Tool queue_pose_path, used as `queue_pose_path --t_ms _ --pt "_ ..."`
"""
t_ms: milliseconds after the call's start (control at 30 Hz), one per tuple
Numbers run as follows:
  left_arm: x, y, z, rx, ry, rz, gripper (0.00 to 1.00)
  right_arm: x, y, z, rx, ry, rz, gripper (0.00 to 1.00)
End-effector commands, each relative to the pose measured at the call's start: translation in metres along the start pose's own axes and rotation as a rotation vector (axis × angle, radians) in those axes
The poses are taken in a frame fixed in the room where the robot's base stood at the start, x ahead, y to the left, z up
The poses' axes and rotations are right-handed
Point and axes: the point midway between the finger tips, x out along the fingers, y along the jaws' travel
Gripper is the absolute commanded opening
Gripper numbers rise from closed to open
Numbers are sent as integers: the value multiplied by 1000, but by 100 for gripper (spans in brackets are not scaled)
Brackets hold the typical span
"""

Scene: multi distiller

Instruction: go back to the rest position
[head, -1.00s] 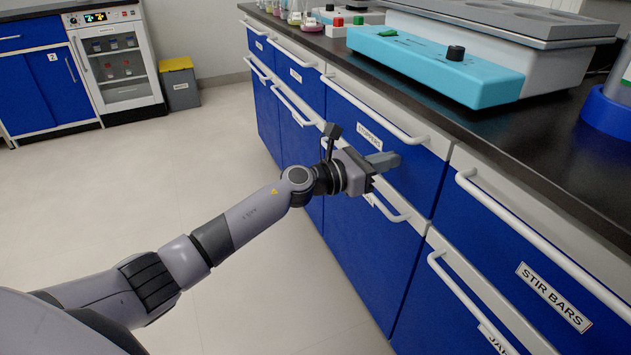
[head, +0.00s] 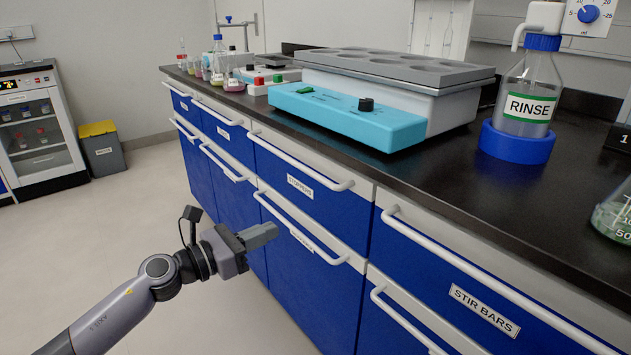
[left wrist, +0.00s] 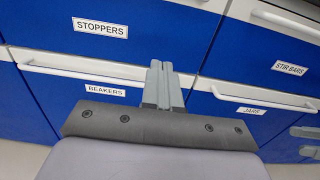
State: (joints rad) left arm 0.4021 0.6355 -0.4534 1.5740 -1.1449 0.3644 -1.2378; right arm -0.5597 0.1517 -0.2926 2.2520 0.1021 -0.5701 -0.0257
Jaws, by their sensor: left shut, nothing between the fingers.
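My left gripper (head: 262,235) is shut and empty in front of the blue drawer fronts, with its arm coming in from the lower left. In the left wrist view its two grey fingers (left wrist: 163,85) lie together, pointing toward the cabinet between the stoppers drawer (left wrist: 130,45) and the beakers door (left wrist: 95,110). I cannot tell whether the fingertips touch the cabinet. The stoppers drawer also shows in the head view (head: 310,207) and is closed.
The black worktop (head: 420,175) holds a turquoise-fronted bath (head: 345,120), a rinse bottle (head: 528,95) and several flasks. Bar handles stick out from the drawers, including the stir bars drawer (head: 440,275). A grey bin (head: 103,155) stands at the left. The floor (head: 100,235) is clear.

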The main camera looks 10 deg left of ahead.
Motion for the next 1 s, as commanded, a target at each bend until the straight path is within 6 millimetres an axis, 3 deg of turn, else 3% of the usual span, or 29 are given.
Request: queue_pose_path --t_ms 167,367,600,867,900,967,1000 --pt "-2 -27 -9 -282 -67 17 0 0 -1 -1 2 3 -2 63" --pt "-23 -74 -34 -1073 -216 111 0 0 -1 -2 1 3 -2 63" --pt "-69 -124 -85 -2088 -363 317 0 0 -1 -2 1 3 -3 63" --pt "-119 -191 -128 -2969 -503 612 0 0 -1 -2 1 3 -3 63" --pt "-126 -203 -132 2978 506 -639 0 0 -1 -2 1 3 -3 63" --pt "-136 -220 -135 2797 480 -638 0 0 -1 -2 0 3 -2 63" --pt "-135 -213 -119 2829 494 -647 0 -8 0 -15 0 -4 6 63"
